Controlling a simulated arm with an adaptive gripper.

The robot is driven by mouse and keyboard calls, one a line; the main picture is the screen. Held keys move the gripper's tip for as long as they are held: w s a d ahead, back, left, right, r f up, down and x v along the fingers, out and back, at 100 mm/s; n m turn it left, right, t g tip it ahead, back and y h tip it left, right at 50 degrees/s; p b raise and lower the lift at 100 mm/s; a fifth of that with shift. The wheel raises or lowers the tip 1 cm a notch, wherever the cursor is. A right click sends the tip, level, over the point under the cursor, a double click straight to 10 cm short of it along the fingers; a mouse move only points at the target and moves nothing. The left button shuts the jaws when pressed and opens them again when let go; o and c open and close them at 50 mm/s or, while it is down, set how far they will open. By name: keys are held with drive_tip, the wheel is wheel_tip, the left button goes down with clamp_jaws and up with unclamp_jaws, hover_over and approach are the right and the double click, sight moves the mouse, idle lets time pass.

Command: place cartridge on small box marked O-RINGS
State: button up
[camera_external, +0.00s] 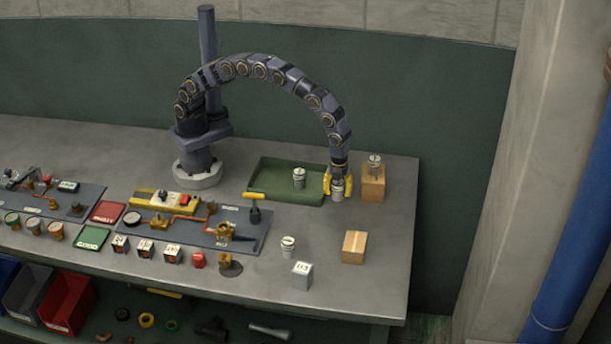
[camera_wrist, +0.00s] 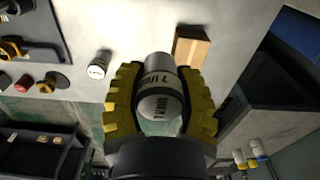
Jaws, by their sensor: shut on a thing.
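My gripper (camera_external: 338,184) has its yellow fingers closed around a grey-white cartridge (camera_external: 338,190), at the right end of the green tray. In the wrist view my gripper (camera_wrist: 160,105) grips the same cartridge (camera_wrist: 160,88), which has a dark printed band. Two small cardboard boxes stand on the right of the bench: a front one (camera_external: 354,248) with a bare top, and a rear one (camera_external: 373,186) with another cartridge (camera_external: 375,163) on top. No O-RINGS marking is legible on either. A cardboard box also shows in the wrist view (camera_wrist: 191,46), beyond the held cartridge.
The green tray (camera_external: 262,191) holds another cartridge (camera_external: 299,178). A cartridge (camera_external: 288,246) and a pale block marked 03 (camera_external: 302,275) stand left of the front box. Pipe fittings on a panel (camera_external: 190,227) lie farther left. Bare bench lies between tray and front box.

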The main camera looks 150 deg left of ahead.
hover_over(357, 234)
drive_tip(key=f, duration=0.6)
drive_tip(key=shift+s+f, duration=0.15)
drive_tip(key=shift+s, duration=0.1)
drive_tip(key=shift+w+f, duration=0.1)
drive_tip(key=shift+f, duration=1.6)
drive_tip(key=shift+f, duration=0.1)
drive_tip(key=o, duration=1.1)
drive_tip(key=shift+f, duration=0.1)
drive_tip(key=shift+c, duration=0.2)
wheel_tip(357, 234, up, 12)
drive_tip(key=shift+r, duration=0.2)
